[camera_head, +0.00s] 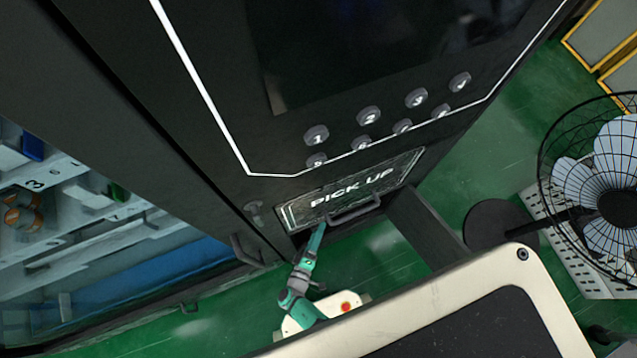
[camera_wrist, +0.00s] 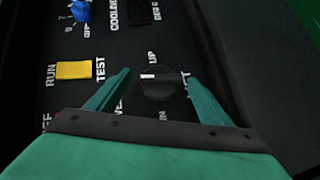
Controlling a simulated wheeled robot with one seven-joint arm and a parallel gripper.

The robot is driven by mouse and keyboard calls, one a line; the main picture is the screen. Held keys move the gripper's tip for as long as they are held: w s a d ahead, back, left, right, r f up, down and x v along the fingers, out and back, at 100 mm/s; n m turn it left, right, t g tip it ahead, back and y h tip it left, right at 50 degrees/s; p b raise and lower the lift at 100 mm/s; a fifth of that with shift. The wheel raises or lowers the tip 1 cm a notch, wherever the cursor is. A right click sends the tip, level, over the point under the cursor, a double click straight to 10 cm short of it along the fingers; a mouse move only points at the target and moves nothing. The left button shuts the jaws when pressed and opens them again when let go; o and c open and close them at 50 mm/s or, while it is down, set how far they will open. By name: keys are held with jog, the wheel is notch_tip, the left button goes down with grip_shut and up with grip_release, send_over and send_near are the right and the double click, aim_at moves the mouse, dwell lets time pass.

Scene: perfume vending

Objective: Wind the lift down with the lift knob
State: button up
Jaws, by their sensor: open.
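The lift knob (camera_wrist: 165,84) is a dark round knob with a short white mark on its left part, on a black panel in the wrist view. "UP" is printed above it, and lettering beside and below it is partly covered by my fingers. My gripper (camera_wrist: 158,75) is open, with one green finger on each side of the knob. I cannot tell whether either finger touches it. In the head view my gripper (camera_head: 319,235) is small, below the "PICK UP" hatch, and I cannot make out the knob there.
A yellow RUN/TEST switch (camera_wrist: 74,70) and a blue dial (camera_wrist: 81,11) are left of the knob. The head view shows the PICK UP hatch (camera_head: 350,190) with its handle, numbered buttons (camera_head: 368,116), and a black fan (camera_head: 605,190) at right.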

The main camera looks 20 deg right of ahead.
jog(key=shift+x, duration=0.9)
jog(key=c, duration=1)
jog(key=shift+f+n+t+h, duration=0.15)
jog(key=shift+n+t+h, duration=0.25)
jog(key=shift+n+h, duration=0.2)
jog(key=o, duration=1)
